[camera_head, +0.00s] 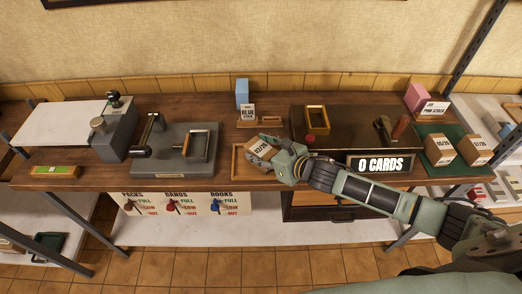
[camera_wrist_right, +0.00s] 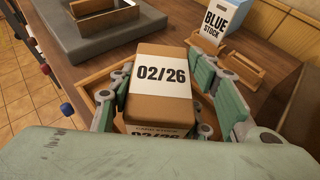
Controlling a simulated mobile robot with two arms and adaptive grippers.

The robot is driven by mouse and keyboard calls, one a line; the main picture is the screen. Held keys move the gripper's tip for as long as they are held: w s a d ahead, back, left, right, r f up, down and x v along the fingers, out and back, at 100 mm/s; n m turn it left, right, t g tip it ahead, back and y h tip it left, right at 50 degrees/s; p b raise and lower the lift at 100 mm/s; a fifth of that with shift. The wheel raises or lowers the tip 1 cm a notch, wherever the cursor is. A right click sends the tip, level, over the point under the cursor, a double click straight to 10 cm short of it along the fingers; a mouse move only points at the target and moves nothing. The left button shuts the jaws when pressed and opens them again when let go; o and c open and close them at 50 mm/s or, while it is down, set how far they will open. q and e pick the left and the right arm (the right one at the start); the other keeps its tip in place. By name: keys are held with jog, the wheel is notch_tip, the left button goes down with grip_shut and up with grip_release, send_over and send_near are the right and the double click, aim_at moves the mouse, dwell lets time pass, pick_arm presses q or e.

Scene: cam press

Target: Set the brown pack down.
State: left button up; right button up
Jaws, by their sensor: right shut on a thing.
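The brown pack (camera_head: 262,149) has a white label reading 02/26 and is held at the wooden tray (camera_head: 237,172) near the front of the table. In the right wrist view the pack (camera_wrist_right: 160,85) sits between the green fingers, over or in the tray (camera_wrist_right: 104,97); I cannot tell whether it touches the tray floor. My right gripper (camera_head: 279,157) is shut on the pack, which looks tilted in the head view. The gripper partly hides the tray's right side. My left gripper is not in view.
A grey press (camera_head: 176,150) stands left of the tray. A blue box (camera_head: 242,93) with a BLUE STOCK sign (camera_head: 248,113) is behind it. A 0 CARDS sign (camera_head: 380,164) stands right of my gripper. More brown packs (camera_head: 439,150) sit on a green mat at right.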

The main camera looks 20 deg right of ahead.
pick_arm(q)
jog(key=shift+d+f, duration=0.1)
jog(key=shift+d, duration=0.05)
pick_arm(e)
jog(key=shift+f, duration=0.15)
jog(key=o, duration=1.4)
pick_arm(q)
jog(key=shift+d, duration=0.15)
pick_arm(e)
jog(key=shift+s+d, duration=0.15)
jog(key=shift+s, duration=0.1)
jog(key=b+v, duration=0.2)
jog(key=v, duration=0.7)
jog(key=shift+s+d, duration=0.2)
jog(key=shift+s, duration=0.1)
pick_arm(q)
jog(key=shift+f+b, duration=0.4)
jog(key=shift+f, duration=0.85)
pick_arm(e)
jog(key=shift+s+d+r, duration=0.3)
jog(key=shift+s+r, duration=0.35)
